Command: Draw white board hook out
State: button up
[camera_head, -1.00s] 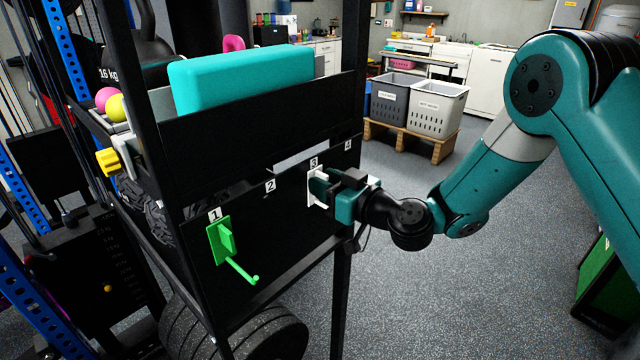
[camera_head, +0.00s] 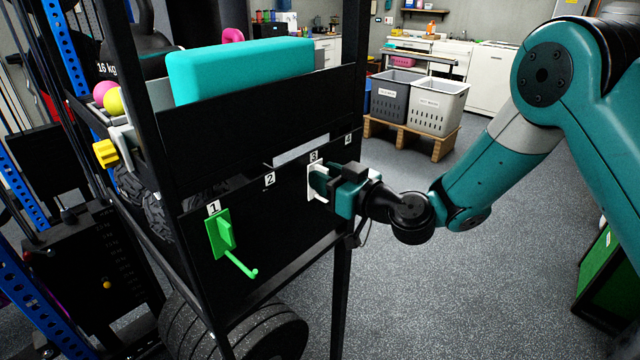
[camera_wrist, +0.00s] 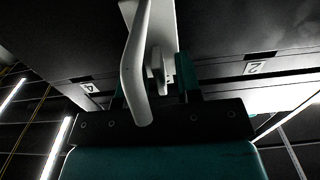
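I see no clear contact; the left finger is partly hidden behind the peg. The hook's plate looks flat against the board.
A green hook (camera_head: 222,236) with a long peg is on the board under label 1, left of my gripper. Labels 2 and 4 mark bare places. A teal block (camera_head: 240,70) lies on the rack shelf above. Open floor (camera_head: 430,300) lies to the right.

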grip_shut()
jog(key=shift+r+b, duration=0.2)
jog(key=shift+b, duration=0.15)
dwell(0.3)
jog(key=shift+s+d+f+b, duration=0.15)
jog(key=shift+s+d+b, duration=0.3)
jog(key=shift+b, duration=0.45)
jog(key=b+v, duration=0.3)
jog(key=shift+d+b, duration=0.15)
jog(key=shift+b, duration=0.2)
jog(key=shift+s+d, duration=0.2)
jog(key=shift+s, duration=0.05)
